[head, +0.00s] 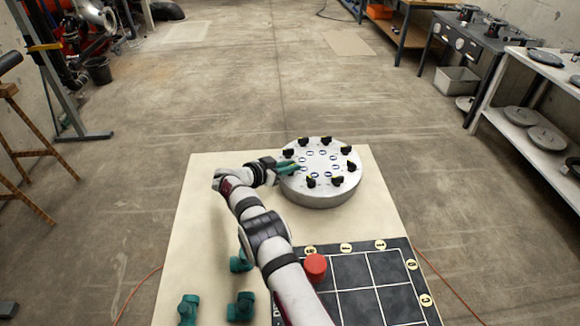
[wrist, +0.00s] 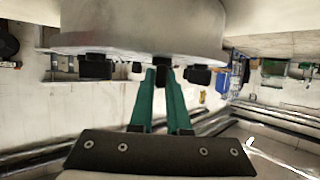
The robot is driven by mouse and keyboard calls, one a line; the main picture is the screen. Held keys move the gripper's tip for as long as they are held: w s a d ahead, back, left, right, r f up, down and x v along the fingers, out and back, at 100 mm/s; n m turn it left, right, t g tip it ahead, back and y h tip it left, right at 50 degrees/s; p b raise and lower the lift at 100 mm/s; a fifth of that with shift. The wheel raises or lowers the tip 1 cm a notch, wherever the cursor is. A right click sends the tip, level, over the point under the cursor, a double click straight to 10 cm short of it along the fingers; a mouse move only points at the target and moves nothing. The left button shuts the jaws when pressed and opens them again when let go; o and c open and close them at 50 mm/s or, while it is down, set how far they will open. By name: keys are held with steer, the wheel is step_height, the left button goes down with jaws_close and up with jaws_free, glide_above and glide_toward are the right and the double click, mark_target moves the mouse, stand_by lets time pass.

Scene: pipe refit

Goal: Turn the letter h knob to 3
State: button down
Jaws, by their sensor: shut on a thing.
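A round grey drum (head: 318,196) carries a ring of several black knobs on its top, with small blue-and-white labels inside the ring. It also shows in the wrist view (wrist: 140,25), where the picture is upside down. My gripper (head: 287,167) reaches in from the left at the drum's left edge. In the wrist view its two green fingers (wrist: 162,76) come together on a black knob (wrist: 161,62), shut on it. The fingers mostly hide this knob. Its letter and setting are too small to read, so I cannot tell whether it is the letter h knob.
Neighbouring black knobs (head: 288,153) and (head: 311,182) sit close on both sides of my gripper. A red cylinder (head: 315,267) stands on a black grid board (head: 365,300) at the front. Green pipe fittings (head: 240,307) lie to the left. The pale board (head: 200,190) is clear left of the drum.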

steer(key=shift+d+r, duration=0.1)
steer(key=c, duration=0.9)
jaws_free()
steer(key=v, duration=1.5)
steer(key=shift+s+a, duration=0.3)
steer(key=shift+a, duration=0.05)
